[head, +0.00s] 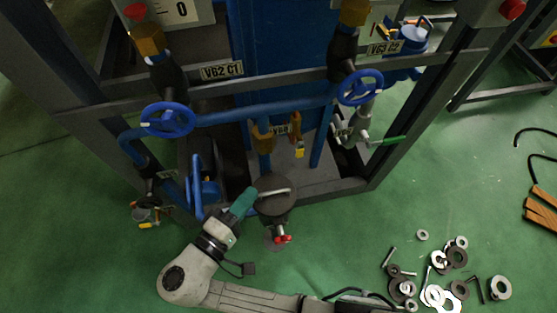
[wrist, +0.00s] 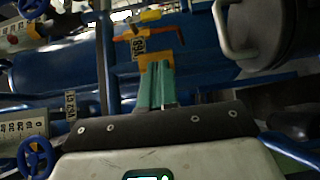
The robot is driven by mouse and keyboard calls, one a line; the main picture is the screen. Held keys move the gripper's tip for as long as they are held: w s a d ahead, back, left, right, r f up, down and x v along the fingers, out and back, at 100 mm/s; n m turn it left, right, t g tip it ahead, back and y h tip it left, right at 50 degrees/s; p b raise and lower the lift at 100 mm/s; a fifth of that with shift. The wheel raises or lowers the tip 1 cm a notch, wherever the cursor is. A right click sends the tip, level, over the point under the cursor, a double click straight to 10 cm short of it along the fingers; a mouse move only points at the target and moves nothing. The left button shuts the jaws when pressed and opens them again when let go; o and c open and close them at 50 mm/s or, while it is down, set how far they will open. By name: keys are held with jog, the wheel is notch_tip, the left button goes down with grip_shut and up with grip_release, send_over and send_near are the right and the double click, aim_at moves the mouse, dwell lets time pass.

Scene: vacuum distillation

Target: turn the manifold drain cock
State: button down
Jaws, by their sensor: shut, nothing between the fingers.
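My gripper (head: 245,199) has teal fingers, which are shut and empty. In the head view it is low in front of the blue pipework, beside the dark round vessel (head: 275,205). A brass valve body (head: 263,136) with a small tag stands on the blue manifold above it, with an orange lever (head: 296,128) and a yellow end piece (head: 299,150) to its right. In the wrist view the fingers (wrist: 156,72) point toward a brass part (wrist: 157,60) near the orange lever (wrist: 130,36). Contact cannot be told. No label names the drain cock.
Blue handwheels (head: 168,119) (head: 360,87) sit on both sides of the manifold. A green-handled valve (head: 388,141) is at right. A red-handled cock (head: 282,239) hangs under the vessel. Loose washers and bolts (head: 440,275) lie on the green floor at lower right.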

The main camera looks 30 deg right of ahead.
jog(key=shift+a+r, duration=0.2)
jog(key=shift+a, duration=0.2)
jog(key=p, duration=0.2)
send_near(300, 150)
jog(key=w+d+f, duration=0.2)
jog(key=w+d, duration=0.2)
jog(key=w, duration=0.1)
jog(key=shift+s+d+f, duration=0.25)
jog(key=shift+s+d, duration=0.1)
jog(key=shift+d, duration=0.1)
